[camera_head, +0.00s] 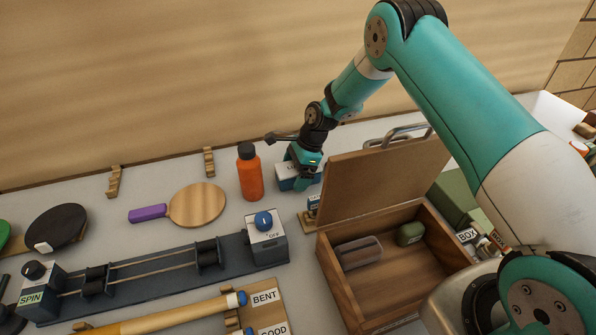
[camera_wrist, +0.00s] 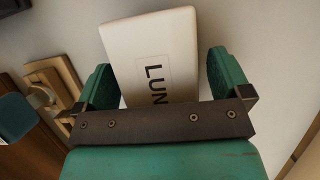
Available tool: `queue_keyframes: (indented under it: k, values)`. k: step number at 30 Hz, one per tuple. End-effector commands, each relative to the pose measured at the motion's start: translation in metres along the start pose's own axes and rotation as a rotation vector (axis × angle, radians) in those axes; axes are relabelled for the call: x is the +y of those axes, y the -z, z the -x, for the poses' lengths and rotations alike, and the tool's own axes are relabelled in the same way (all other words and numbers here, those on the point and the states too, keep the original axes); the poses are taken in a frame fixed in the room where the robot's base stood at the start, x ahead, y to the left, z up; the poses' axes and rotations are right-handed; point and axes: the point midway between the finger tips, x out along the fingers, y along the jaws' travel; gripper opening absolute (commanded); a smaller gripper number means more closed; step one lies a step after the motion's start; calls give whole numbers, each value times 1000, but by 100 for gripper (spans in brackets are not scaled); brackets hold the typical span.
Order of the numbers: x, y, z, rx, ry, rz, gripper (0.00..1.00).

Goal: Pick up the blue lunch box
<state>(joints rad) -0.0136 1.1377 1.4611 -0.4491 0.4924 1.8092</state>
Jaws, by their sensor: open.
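The lunch box (camera_head: 284,183) lies on the table behind the open wooden box, partly hidden by my gripper (camera_head: 303,168). In the wrist view the lunch box (camera_wrist: 150,45) shows a pale whitish top with a label whose visible letters read "LUN"; the rest is cut off by the gripper body. No clear blue shows on its top there. My gripper is open, pointing down, with one finger on each side of the lunch box. Gaps show between box and fingers, wider on the right. Whether the fingertips reach below its top I cannot tell.
An orange bottle (camera_head: 249,173) stands close to the left of my gripper. A wooden box (camera_head: 350,302) with a raised lid (camera_head: 385,172) stands close on the right and in front. A paddle (camera_head: 197,205) and a spin rig (camera_head: 150,279) lie further left.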

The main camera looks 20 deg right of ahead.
Motion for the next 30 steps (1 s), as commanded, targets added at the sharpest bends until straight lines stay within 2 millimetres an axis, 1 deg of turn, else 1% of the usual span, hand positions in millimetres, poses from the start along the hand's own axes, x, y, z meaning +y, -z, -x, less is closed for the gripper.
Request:
queue_keyframes:
  k: [26,27,29,30]
  values:
    - [0,2,-4,0,0,0,96]
    - [0,2,-4,0,0,0,93]
    - [0,2,-4,0,0,0,80]
    - [0,2,-4,0,0,0,70]
